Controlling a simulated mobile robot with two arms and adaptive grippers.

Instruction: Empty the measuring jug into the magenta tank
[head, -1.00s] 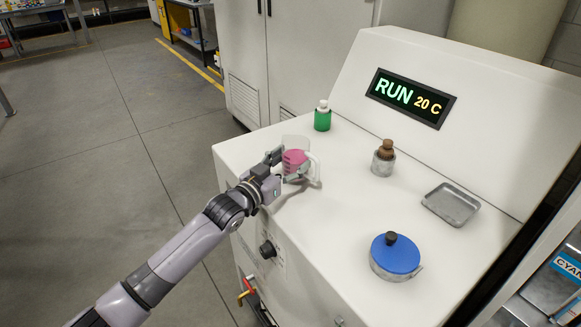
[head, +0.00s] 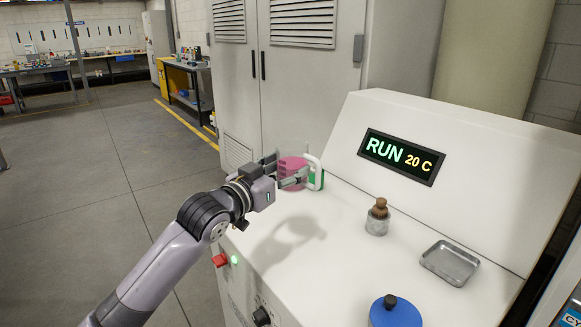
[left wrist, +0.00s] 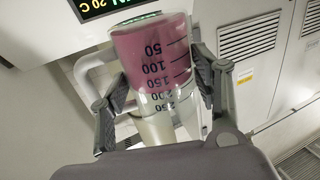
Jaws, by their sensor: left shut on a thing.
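The measuring jug (head: 292,170) is clear, with a white handle on its right and magenta liquid inside. My left gripper (head: 283,176) is shut on the jug and holds it in the air above the white machine top, with its shadow below. In the left wrist view the jug (left wrist: 158,62) sits between both fingers, and its scale marks and magenta liquid show. It looks roughly upright in the head view. No magenta tank shows in these frames. My right gripper is not in view.
The machine top (head: 330,265) bears a green bottle (head: 318,181) partly hidden behind the jug, a brown-stoppered jar (head: 377,222), a metal tray (head: 450,263) and a blue-lidded pot (head: 395,312). A grey cabinet (head: 305,85) stands behind. Open floor (head: 90,190) lies left.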

